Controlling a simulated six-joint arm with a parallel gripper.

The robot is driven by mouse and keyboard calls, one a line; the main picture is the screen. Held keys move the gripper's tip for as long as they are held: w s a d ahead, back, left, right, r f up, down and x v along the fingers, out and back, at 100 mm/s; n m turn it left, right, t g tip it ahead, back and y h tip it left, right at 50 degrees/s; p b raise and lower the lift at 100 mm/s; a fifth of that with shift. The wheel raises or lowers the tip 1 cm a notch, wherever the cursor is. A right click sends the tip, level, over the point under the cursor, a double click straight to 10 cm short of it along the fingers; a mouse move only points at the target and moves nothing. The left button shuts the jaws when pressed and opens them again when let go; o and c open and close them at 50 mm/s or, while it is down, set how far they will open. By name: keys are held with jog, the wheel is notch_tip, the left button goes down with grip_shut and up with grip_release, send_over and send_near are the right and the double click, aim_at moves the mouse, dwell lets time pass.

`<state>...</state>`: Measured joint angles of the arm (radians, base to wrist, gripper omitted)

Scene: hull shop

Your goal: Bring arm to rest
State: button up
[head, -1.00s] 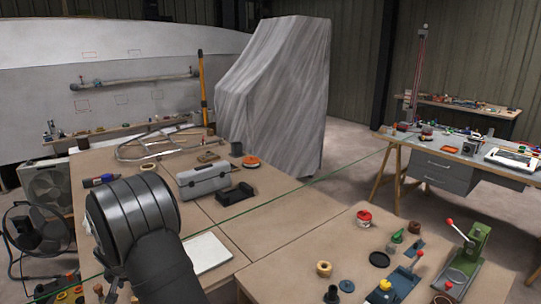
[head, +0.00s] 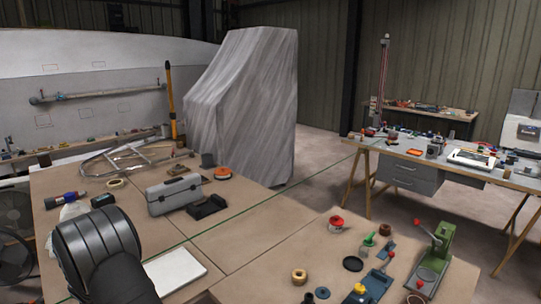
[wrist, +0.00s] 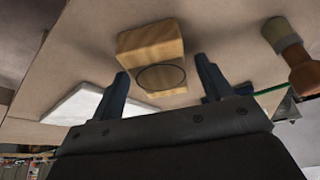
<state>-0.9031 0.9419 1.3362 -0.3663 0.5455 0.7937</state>
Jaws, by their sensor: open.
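My arm (head: 100,262) shows as a dark, ringed shape at the lower left of the head view, over the near left of the workbench (head: 255,222). It hides my gripper there. In the wrist view my gripper (wrist: 162,68) is open, its two dark fingers apart. A wooden block (wrist: 150,42) lies beyond the fingertips, with a thin black ring (wrist: 161,77) in front of or against it. I see no finger closed on either. How far the block is from the fingers I cannot tell.
A white board (head: 175,268) lies right of my arm. A grey toolbox (head: 173,193) and a black tray (head: 207,207) stand beyond. A green press (head: 432,260) and small parts crowd the bench's right. A brown-handled brush-like thing (wrist: 292,52) is right of the gripper. Bare benchtop lies mid-bench.

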jog(key=v, duration=1.2)
jog(key=x, duration=1.1)
jog(key=shift+w+f, duration=0.1)
jog(key=shift+f, duration=0.25)
jog(key=shift+w+a+r, duration=0.1)
jog(key=shift+w+a, duration=0.05)
notch_tip(320, 180, up, 4)
jog(key=shift+f, duration=0.15)
jog(key=w+d+r, duration=0.3)
jog(key=d+r, duration=0.4)
jog(key=d, duration=0.4)
jog(key=w+d+m, duration=0.1)
jog(key=w+d, duration=0.2)
jog(key=d, duration=0.4)
jog(key=w+d+m+h, duration=0.1)
jog(key=w+d, duration=0.2)
jog(key=d, duration=0.4)
jog(key=w+d+m, duration=0.1)
jog(key=w+d, duration=0.2)
jog(key=d, duration=0.5)
jog(key=d+m+h, duration=0.1)
jog(key=d+m, duration=0.2)
jog(key=d, duration=2)
jog(key=shift+d+m, duration=0.25)
jog(key=shift+m, duration=0.05)
